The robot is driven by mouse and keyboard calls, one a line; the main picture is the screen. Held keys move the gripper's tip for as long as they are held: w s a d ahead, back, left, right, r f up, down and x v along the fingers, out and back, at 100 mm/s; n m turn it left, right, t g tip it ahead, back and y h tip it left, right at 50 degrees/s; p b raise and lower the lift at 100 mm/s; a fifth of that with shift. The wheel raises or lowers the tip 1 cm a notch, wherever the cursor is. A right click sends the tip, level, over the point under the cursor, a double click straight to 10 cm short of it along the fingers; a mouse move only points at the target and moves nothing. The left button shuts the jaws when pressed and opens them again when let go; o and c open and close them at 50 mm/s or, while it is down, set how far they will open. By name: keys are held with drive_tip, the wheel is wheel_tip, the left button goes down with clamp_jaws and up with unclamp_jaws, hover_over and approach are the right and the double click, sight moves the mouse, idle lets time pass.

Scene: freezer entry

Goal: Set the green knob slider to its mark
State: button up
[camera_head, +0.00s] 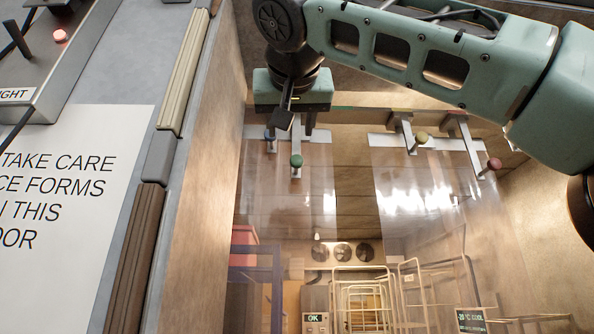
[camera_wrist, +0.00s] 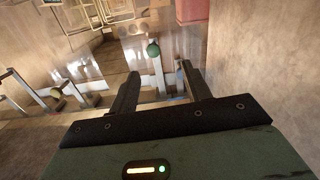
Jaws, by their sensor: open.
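The green knob (camera_head: 296,160) sits at the end of a pale metal arm hanging from the rail, at the top of the left clear strip curtain. In the wrist view the green knob (camera_wrist: 153,48) shows just beyond and between my fingertips, not gripped. My gripper (camera_head: 298,122) is open above and behind the knob in the head view; its two dark fingers (camera_wrist: 160,72) are spread around the knob's metal arm in the wrist view. I cannot tell whether they touch it. Small coloured marks (camera_head: 343,107) lie along the rail; which one belongs to the green knob is unclear.
A blue knob (camera_head: 269,134) is close beside the green one, near one finger. A yellow knob (camera_head: 421,137) and a red knob (camera_head: 494,164) hang farther right. Wire carts (camera_head: 362,300) stand below, inside the freezer. The wall and door edge (camera_head: 185,75) are at left.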

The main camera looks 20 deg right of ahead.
sight(297, 157)
drive_tip(key=shift+m, duration=0.5)
drive_tip(key=p+x, duration=0.2)
drive_tip(key=x, duration=0.3)
drive_tip(key=d+r+p+x, duration=0.1)
drive_tip(key=x, duration=0.4)
drive_tip(key=r+p+x, duration=0.1)
drive_tip(key=p+x, duration=0.1)
drive_tip(key=x, duration=0.3)
drive_tip(key=shift+s+d+r+p, duration=0.2)
drive_tip(key=shift+d+p, duration=0.1)
drive_tip(key=shift+d, duration=0.1)
drive_tip(key=shift+w+d+f, duration=0.1)
drive_tip(key=shift+w+d, duration=0.05)
drive_tip(key=shift+w, duration=0.4)
